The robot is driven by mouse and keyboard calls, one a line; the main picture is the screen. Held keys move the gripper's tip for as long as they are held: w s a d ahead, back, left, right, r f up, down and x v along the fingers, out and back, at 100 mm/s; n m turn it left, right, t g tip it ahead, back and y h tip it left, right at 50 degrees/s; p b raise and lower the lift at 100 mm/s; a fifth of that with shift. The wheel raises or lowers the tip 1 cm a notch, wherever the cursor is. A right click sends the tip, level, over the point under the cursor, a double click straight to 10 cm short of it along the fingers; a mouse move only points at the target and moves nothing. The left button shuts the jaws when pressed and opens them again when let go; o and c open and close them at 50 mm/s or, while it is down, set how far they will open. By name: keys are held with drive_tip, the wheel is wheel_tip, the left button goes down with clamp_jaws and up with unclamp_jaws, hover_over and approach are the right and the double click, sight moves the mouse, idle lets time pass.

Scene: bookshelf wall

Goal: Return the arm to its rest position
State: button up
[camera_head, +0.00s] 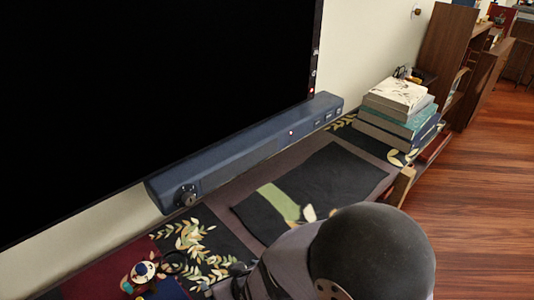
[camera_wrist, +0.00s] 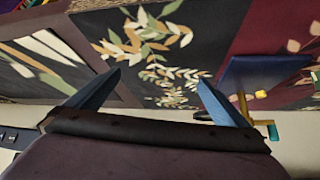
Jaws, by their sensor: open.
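My gripper (camera_wrist: 159,77) is open in the wrist view, with its two blue-grey fingers apart and nothing between them. A dark surface with a cream and orange leaf pattern (camera_wrist: 165,50) lies beyond the fingertips. In the head view, my arm fills the lower right foreground with a large dark rounded joint. It reaches toward the lower middle, over the front of the shelf top (camera_head: 285,150). The fingers are not clear in that view.
A large black screen (camera_head: 150,90) stands at the left above a blue soundbar (camera_head: 250,148). Stacked books (camera_head: 398,105) stand at the back right. A small round-topped object (camera_head: 145,270) is at the lower left. Wooden floor (camera_head: 480,200) lies open at right.

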drive_tip(key=s+d+r+m+g+h+b, duration=0.1)
drive_tip(key=s+d+m+g+h, duration=0.2)
drive_tip(key=d, duration=1)
drive_tip(key=s+d+r+m+g+h+b, duration=0.1)
drive_tip(key=s+d+m+g, duration=0.3)
drive_tip(key=d, duration=0.8)
wheel_tip(320, 180, up, 16)
drive_tip(key=s+n+p, duration=0.1)
drive_tip(key=p, duration=1.5)
drive_tip(key=shift+d, duration=0.3)
